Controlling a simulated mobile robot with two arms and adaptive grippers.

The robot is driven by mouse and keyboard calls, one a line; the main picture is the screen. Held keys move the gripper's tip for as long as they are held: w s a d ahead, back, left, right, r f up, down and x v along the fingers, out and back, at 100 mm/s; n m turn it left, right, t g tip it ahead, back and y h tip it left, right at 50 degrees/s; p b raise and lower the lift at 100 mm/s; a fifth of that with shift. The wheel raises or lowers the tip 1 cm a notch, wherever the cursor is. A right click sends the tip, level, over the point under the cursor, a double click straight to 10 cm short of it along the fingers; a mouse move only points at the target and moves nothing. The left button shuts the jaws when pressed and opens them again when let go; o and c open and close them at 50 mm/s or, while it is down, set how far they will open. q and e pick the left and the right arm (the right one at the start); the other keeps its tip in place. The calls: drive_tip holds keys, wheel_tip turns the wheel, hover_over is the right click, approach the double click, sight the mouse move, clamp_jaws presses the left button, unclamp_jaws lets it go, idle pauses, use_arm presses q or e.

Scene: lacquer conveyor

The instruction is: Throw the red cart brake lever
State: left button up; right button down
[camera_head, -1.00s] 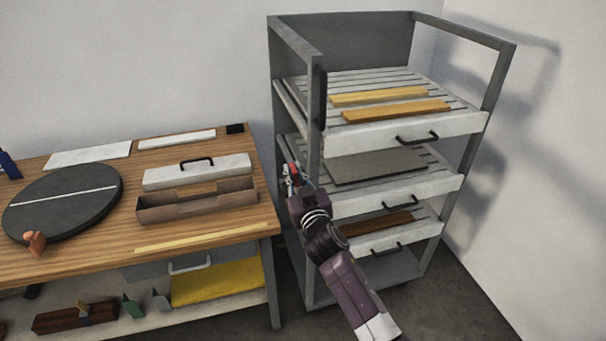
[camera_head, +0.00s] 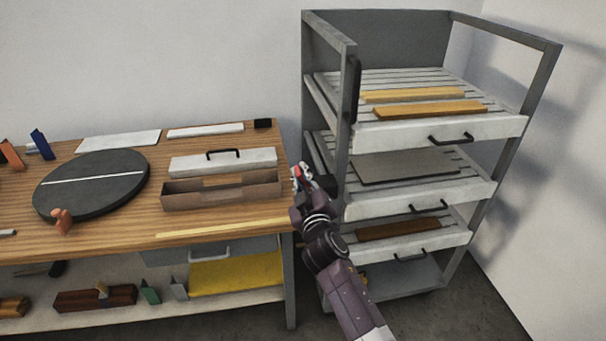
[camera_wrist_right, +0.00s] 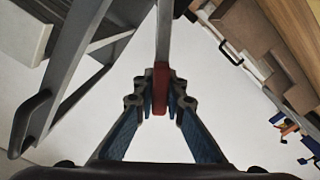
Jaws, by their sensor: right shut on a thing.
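The brake lever shows in the right wrist view as a grey bar (camera_wrist_right: 164,35) with a red end (camera_wrist_right: 160,86). My right gripper (camera_wrist_right: 160,105) has its two fingers closed around the red end. In the head view, my right gripper (camera_head: 302,180) is between the table's right edge and the grey cart (camera_head: 347,110), with a bit of red (camera_head: 297,171) at its fingertips. The rest of the lever is hidden there by the gripper. My left gripper is not in view.
The cart holds slatted drawers (camera_head: 440,135) with black handles and wooden strips. Grey floor shows below.

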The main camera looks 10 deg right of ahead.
drive_tip(key=c, duration=2)
unclamp_jaws()
drive_tip(key=shift+a, duration=0.1)
drive_tip(key=shift+o, duration=0.2)
drive_tip(key=s, duration=1.2)
drive_tip(key=shift+d, duration=0.25)
drive_tip(key=shift+f, duration=0.1)
